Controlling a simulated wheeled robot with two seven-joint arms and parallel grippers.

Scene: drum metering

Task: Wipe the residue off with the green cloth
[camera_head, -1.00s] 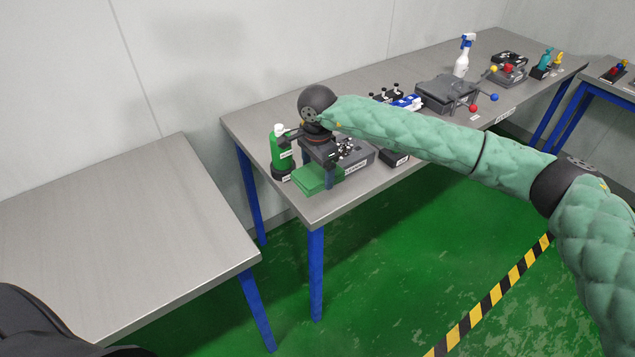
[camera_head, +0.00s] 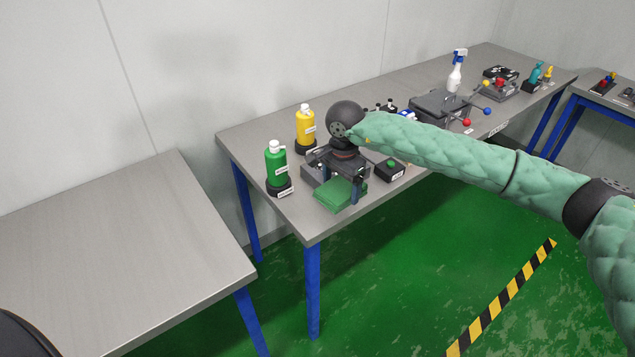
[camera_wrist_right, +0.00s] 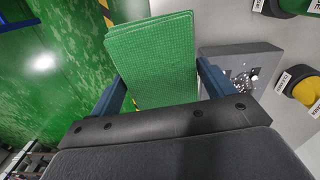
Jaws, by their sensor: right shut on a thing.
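The green cloth (camera_head: 340,194) is a folded pad at the front left corner of the far workbench. My right gripper (camera_head: 345,184) is around it; in the right wrist view the cloth (camera_wrist_right: 152,58) sits between the two blue fingers (camera_wrist_right: 160,88). I cannot tell whether the cloth touches the bench top. A dark grey box (camera_head: 312,172) stands beside the cloth, partly hidden by my gripper; black and white bits show on it in the right wrist view. I cannot make out the residue clearly. My left gripper is out of view.
A green bottle (camera_head: 276,165) and a yellow bottle (camera_head: 305,128) stand left of the gripper, close by. A small black box with a green button (camera_head: 390,169) is to its right. A spray bottle (camera_head: 456,72) stands farther back. The nearer table (camera_head: 110,250) is bare.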

